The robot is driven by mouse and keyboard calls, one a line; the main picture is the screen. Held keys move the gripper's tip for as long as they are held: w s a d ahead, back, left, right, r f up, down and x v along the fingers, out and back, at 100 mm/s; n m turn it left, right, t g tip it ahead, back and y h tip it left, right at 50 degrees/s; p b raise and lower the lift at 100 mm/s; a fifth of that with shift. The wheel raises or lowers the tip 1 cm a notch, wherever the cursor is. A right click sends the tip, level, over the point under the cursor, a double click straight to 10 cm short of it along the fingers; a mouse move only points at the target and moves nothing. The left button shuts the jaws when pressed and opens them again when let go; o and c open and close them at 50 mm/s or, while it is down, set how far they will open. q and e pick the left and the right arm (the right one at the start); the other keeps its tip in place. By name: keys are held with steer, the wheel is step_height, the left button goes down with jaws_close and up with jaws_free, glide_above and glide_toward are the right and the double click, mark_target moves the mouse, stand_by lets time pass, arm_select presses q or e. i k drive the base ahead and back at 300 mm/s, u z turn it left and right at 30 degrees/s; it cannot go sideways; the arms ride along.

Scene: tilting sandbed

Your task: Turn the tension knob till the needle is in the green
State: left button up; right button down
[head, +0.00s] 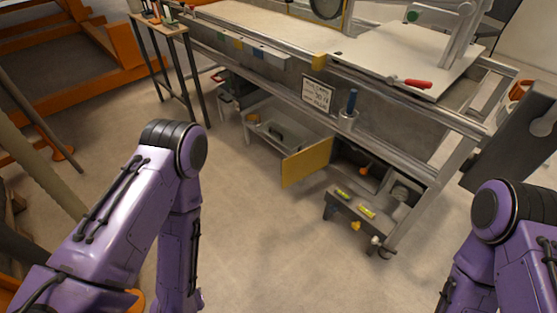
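I cannot pick out the tension knob or a needle with a green zone for certain. A round, dark-rimmed disc (327,8) stands at the back of the bench and is cut off by the top edge; no needle is readable on it. A small pale knob-like part (375,240) sits at the lower front corner of the bench's undershelf, and a small yellow part (355,226) is beside it. My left arm comes in at the left and my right arm at the lower right. Neither gripper shows, and both arms are apart from the bench.
A long metal bench (290,90) crosses the view, with a red-handled tool (418,83) on its top. A yellow panel (306,162) juts out below it. A dark tilted panel (512,140) stands at the right. A small side table (160,28) is at the left. The floor before the bench is clear.

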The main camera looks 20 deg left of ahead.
mark_target(364, 172)
steer(key=u, duration=1.65)
steer(key=i, duration=2.95)
steer(key=z, duration=3.6)
steer(key=i, duration=0.55)
steer(key=z, duration=0.1)
